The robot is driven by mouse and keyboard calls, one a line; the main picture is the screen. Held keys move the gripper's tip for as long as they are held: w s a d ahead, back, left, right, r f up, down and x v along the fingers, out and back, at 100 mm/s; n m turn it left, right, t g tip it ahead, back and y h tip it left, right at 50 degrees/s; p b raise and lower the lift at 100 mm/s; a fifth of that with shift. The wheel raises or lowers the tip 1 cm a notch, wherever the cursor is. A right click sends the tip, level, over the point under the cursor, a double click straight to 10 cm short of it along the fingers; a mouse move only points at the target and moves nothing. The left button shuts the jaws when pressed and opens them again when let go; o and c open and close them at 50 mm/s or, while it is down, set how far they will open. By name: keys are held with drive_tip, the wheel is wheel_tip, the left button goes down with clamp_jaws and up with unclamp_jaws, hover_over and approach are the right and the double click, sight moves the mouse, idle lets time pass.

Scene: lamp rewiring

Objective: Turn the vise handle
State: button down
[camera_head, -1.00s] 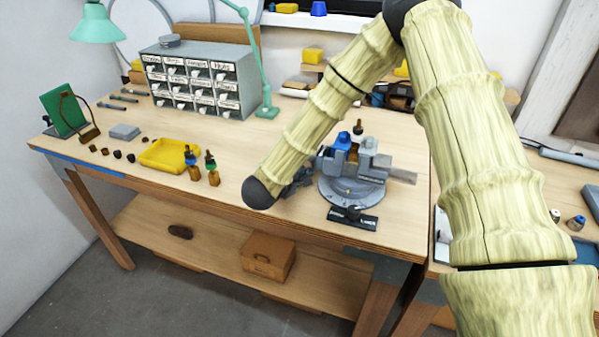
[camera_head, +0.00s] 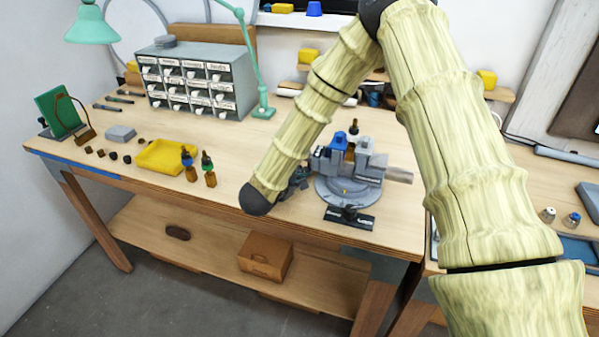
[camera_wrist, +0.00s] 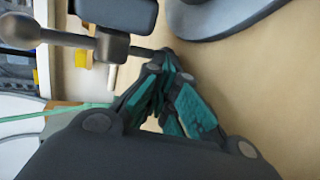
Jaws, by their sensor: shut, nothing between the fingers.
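The grey-blue vise (camera_head: 347,188) stands on a round base on the workbench, right of my gripper in the head view. In the wrist view the vise handle (camera_wrist: 65,38) is a grey bar with a ball at its left end, passing through a dark hub. Its thinner right part reaches the fingertips of my gripper (camera_wrist: 168,64). The green-padded fingers are together with nothing held between them. I cannot tell whether they touch the bar. In the head view my gripper (camera_head: 299,178) is small and partly hidden behind my wrist.
The workbench (camera_head: 225,130) holds a yellow tray (camera_head: 168,157), two small dropper bottles (camera_head: 209,178) and a grey drawer cabinet (camera_head: 190,85). A green lamp (camera_head: 92,25) arches over the back left. The bench front between bottles and vise is mostly clear.

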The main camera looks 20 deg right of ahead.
drive_tip(key=shift+w+h, duration=0.15)
drive_tip(key=shift+h, duration=0.15)
drive_tip(key=shift+w+d+p, duration=0.25)
drive_tip(key=shift+p, duration=0.4)
drive_tip(key=shift+w+d+p, duration=0.2)
drive_tip(key=shift+w+p, duration=0.1)
drive_tip(key=shift+p, duration=0.3)
drive_tip(key=shift+p+x, duration=0.75)
drive_tip(key=shift+x, duration=0.05)
drive_tip(key=shift+w+r, duration=0.15)
